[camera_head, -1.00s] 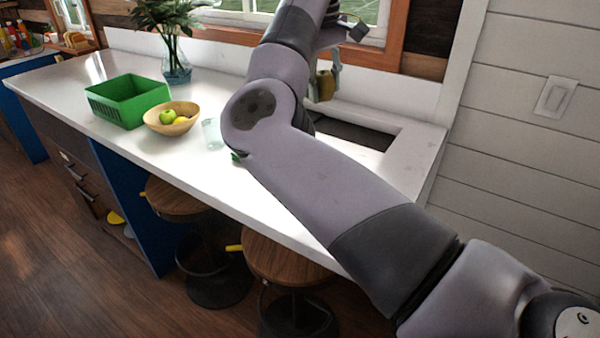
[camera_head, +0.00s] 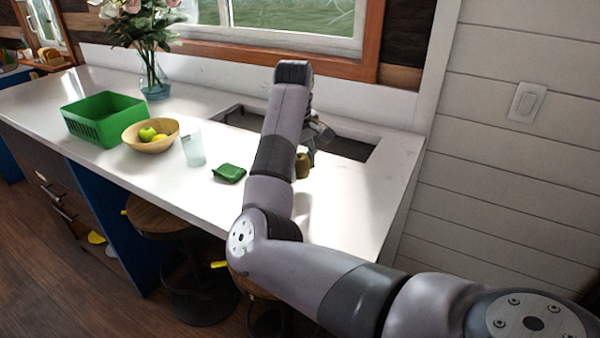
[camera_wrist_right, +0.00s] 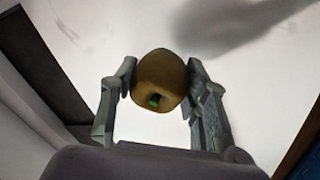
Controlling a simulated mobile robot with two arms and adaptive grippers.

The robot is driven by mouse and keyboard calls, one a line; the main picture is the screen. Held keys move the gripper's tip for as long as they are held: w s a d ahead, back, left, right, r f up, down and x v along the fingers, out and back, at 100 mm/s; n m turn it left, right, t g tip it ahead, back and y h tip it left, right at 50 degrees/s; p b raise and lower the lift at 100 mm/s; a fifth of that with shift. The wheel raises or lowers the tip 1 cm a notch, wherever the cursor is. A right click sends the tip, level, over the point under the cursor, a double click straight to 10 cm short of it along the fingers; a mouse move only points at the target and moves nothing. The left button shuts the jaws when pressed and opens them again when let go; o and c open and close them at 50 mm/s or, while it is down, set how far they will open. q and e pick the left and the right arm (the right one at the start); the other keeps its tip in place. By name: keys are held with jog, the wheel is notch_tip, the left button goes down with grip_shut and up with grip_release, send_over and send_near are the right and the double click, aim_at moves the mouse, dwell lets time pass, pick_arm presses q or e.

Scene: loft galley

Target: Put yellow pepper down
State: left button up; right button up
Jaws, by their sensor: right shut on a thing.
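The yellow pepper (camera_wrist_right: 160,78) is between the two fingers of my right gripper (camera_wrist_right: 160,92) in the right wrist view, its green stem end facing the camera. In the head view the pepper (camera_head: 302,166) shows beside my arm, low over the white counter (camera_head: 345,215) in front of the sink opening. My right gripper (camera_head: 312,152) is shut on it and partly hidden by my own arm. I cannot tell whether the pepper touches the counter. My left gripper is not in view.
A green cloth-like item (camera_head: 229,173) lies left of my arm. A clear glass (camera_head: 193,148), a wooden bowl (camera_head: 150,146) with fruit, a green basket (camera_head: 104,132) and a flower vase (camera_head: 153,78) stand farther left. The sink opening (camera_head: 345,147) is behind. The counter's right part is clear.

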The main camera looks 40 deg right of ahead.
aim_at(300, 175)
jog(key=shift+f+p, duration=0.3)
jog(key=shift+f, duration=1.2)
jog(key=shift+f, duration=0.15)
jog(key=o, duration=1.1)
jog(key=shift+o, duration=0.2)
